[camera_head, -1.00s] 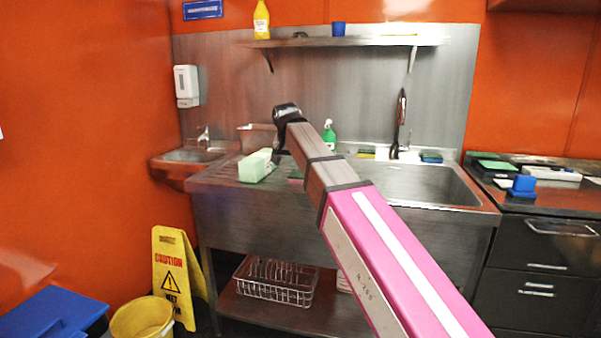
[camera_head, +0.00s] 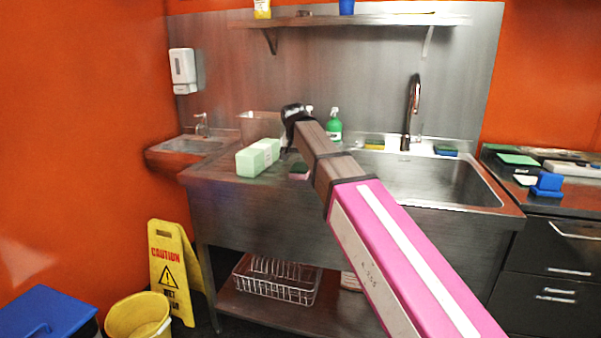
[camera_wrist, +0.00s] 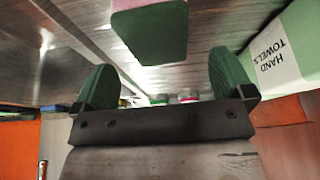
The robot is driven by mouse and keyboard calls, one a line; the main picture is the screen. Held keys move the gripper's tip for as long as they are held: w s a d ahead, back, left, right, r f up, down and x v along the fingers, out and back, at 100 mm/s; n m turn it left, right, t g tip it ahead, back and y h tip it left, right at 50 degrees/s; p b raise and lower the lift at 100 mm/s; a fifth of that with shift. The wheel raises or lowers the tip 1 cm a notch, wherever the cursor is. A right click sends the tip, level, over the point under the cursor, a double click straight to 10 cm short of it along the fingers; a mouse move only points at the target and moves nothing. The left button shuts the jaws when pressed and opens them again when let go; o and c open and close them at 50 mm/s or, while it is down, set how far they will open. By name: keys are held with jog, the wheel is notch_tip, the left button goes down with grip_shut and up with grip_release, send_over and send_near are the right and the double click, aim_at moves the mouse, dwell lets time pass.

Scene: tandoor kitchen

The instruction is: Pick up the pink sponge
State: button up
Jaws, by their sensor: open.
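The pink sponge (camera_head: 299,174), with a dark green top layer, lies on the steel counter left of the sink basin, partly hidden by my arm. In the wrist view the sponge (camera_wrist: 150,32) shows its green face large at the top, with a strip of pink at the picture's edge. My gripper (camera_wrist: 164,62) is open, its two green-padded fingers apart. The sponge appears ahead of the fingertips, in line with the gap and apart from both. In the head view the fingers are hidden behind the dark wrist.
A pale green hand towels box (camera_head: 258,158) stands left of the sponge, close to one finger's side. A green spray bottle (camera_head: 334,127) stands behind. A yellow sponge (camera_head: 375,144) and a blue sponge (camera_head: 446,150) lie behind the sink basin (camera_head: 430,180). A shelf (camera_head: 350,20) hangs above.

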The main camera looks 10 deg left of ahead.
aim_at(301, 166)
jog(key=shift+w+x, duration=0.15)
jog(key=shift+x, duration=1.15)
jog(key=shift+w+x, duration=0.15)
jog(key=shift+x, duration=1.15)
jog(key=shift+d+r, duration=0.1)
jog(key=shift+r, duration=0.05)
jog(key=c, duration=1)
